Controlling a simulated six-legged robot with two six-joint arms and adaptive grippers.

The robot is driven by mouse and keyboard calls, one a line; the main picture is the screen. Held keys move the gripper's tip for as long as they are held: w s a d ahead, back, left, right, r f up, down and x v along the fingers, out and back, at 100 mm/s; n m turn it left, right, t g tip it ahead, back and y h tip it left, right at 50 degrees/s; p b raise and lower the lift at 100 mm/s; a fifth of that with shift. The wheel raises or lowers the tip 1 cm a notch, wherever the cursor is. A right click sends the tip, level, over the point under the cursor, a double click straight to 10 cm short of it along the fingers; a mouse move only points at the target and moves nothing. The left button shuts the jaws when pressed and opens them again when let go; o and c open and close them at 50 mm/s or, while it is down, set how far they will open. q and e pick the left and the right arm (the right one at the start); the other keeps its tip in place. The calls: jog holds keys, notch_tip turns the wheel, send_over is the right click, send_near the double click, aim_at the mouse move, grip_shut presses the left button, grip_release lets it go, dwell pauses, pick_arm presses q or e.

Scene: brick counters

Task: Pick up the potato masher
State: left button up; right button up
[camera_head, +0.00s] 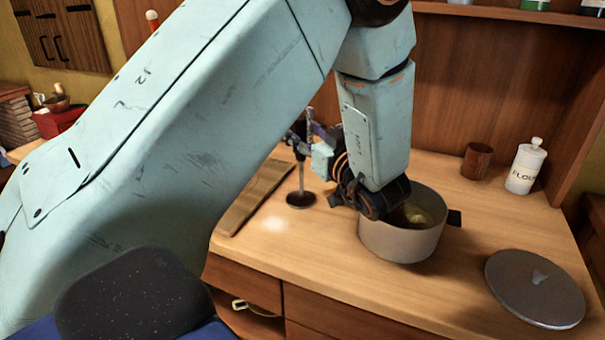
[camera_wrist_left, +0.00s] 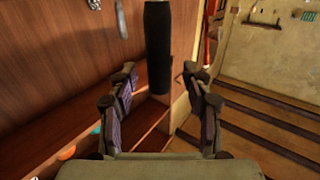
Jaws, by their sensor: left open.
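The potato masher (camera_head: 301,199) stands upright on its round dark head on the wooden counter, left of the pot, with a thin metal shaft rising from it. My left gripper (camera_head: 303,136) is at the masher's upper part, and its fingers partly hide it. In the left wrist view the two fingers (camera_wrist_left: 160,75) are spread apart, and a black handle (camera_wrist_left: 158,45) appears between them in the picture. I cannot tell whether either finger touches it. My right gripper is in neither view.
A pot (camera_head: 400,240) with yellowish contents stands right of the masher, under my left wrist. A lid (camera_head: 535,288) lies at the front right. A wooden board (camera_head: 256,196) lies left. A brown cup (camera_head: 476,161) and flour canister (camera_head: 525,167) stand at the back.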

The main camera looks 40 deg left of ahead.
pick_arm(q)
jog(key=x, duration=0.2)
jog(key=shift+w+a+f, duration=0.2)
jog(key=shift+a+f, duration=0.05)
jog(key=shift+a, duration=0.1)
jog(key=shift+s+d+r, duration=0.15)
jog(key=shift+d+r, duration=0.1)
jog(key=shift+d, duration=0.15)
jog(key=shift+c, duration=0.4)
jog(key=shift+a+f, duration=0.2)
jog(key=shift+a, duration=0.1)
jog(key=c, duration=0.6)
jog(key=shift+d+r, duration=0.15)
jog(key=shift+d, duration=0.1)
grip_shut()
jog(key=shift+a, duration=0.1)
